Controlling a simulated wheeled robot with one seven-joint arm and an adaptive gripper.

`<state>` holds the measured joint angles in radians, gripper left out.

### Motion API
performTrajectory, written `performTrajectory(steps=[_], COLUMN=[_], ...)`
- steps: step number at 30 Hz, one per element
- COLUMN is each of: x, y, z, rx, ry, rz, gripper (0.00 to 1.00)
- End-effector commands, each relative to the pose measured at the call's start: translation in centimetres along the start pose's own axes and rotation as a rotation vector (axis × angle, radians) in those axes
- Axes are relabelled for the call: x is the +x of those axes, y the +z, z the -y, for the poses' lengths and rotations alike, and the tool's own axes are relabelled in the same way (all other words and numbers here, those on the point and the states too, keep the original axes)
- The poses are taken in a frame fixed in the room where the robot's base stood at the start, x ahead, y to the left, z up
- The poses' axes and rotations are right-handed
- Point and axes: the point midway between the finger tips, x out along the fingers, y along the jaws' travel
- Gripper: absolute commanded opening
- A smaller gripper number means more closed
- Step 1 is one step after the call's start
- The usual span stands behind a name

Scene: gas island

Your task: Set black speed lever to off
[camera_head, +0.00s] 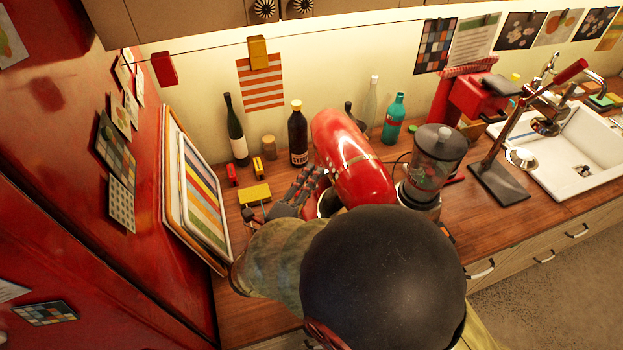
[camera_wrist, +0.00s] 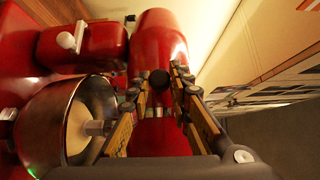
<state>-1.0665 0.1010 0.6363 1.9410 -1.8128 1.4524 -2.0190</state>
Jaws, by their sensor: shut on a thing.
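The red stand mixer (camera_head: 350,155) stands on the wooden counter, its lower part hidden behind my arm in the head view. In the wrist view its glossy red body (camera_wrist: 158,32) is close in front of me. The round black speed lever knob (camera_wrist: 159,78) lies between my fingertips. My gripper (camera_wrist: 157,76) is shut on this knob, with one finger at each side. My gripper also shows in the head view (camera_head: 307,184) at the mixer's left side. The lever is not visible there.
A metal bowl (camera_wrist: 60,115) is left of my fingers in the wrist view. A blender (camera_head: 433,160) stands right of the mixer. Bottles (camera_head: 298,135) stand behind it. A yellow block (camera_head: 255,194) and framed boards (camera_head: 195,190) are at the left, beside the red fridge (camera_head: 60,130).

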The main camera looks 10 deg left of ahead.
Motion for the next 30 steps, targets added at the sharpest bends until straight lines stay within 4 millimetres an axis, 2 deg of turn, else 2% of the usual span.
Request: performTrajectory(steps=[7, 23, 30], x=[0.0, 0.0, 1.0], y=[0.0, 0.0, 1.0], z=[-0.1, -0.1, 0.2], rx=[-0.001, -0.002, -0.002], ry=[0.001, 0.002, 0.002], rz=[0.000, 0.000, 0.000], gripper=[0.00, 0.00, 0.00])
